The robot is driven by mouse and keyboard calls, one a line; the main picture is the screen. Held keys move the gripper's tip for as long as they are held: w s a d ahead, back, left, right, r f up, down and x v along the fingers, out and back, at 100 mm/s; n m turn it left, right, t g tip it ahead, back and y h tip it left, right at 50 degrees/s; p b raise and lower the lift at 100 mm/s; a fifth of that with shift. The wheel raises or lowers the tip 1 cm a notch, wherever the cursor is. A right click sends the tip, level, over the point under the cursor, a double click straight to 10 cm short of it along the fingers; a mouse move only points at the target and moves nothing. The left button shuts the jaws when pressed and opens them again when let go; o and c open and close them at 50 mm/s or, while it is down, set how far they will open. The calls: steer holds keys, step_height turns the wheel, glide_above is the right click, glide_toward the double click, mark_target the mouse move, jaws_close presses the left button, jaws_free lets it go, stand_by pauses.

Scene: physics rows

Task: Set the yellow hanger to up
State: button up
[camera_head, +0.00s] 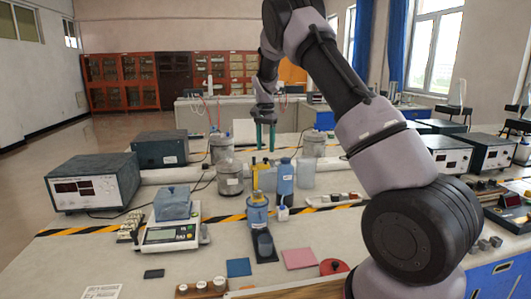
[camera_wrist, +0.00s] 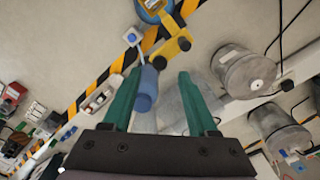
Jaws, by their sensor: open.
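The yellow hanger (camera_head: 255,176) stands on the bench among bottles and jars in the head view, partly hidden by the things in front of it. In the wrist view it is a yellow bracket (camera_wrist: 168,50) with dark round spots, just beyond the fingertips. My gripper (camera_head: 265,136) points down above and slightly right of it in the head view. Its two teal fingers are apart and empty; in the wrist view the gripper (camera_wrist: 158,75) shows a wide gap. The hanger is not between the fingers.
A blue bottle (camera_head: 285,180) stands close on the right; it shows by the left finger in the wrist view (camera_wrist: 147,85). A blue-labelled jar (camera_head: 257,212) and a small white bottle (camera_head: 282,213) stand in front. A scale (camera_head: 172,233) is at left.

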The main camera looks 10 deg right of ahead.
step_height(320, 180, up, 7)
steer(key=shift+r, duration=0.15)
steer(key=s+d+r+n+t+y, duration=0.1)
steer(key=s+d+r+t, duration=0.15)
steer(key=s+r, duration=0.65)
steer(key=s+d+r+n+t+y, duration=0.1)
steer(key=s+d+r+y, duration=0.15)
steer(key=s+r, duration=0.65)
steer(key=s+d+f+n+t+h, duration=0.1)
steer(key=s+f+n+t, duration=0.1)
steer(key=s, duration=2)
steer(key=shift+s+f+n+t, duration=0.25)
steer(key=shift+f+n+t, duration=0.15)
steer(key=shift+f+t, duration=0.5)
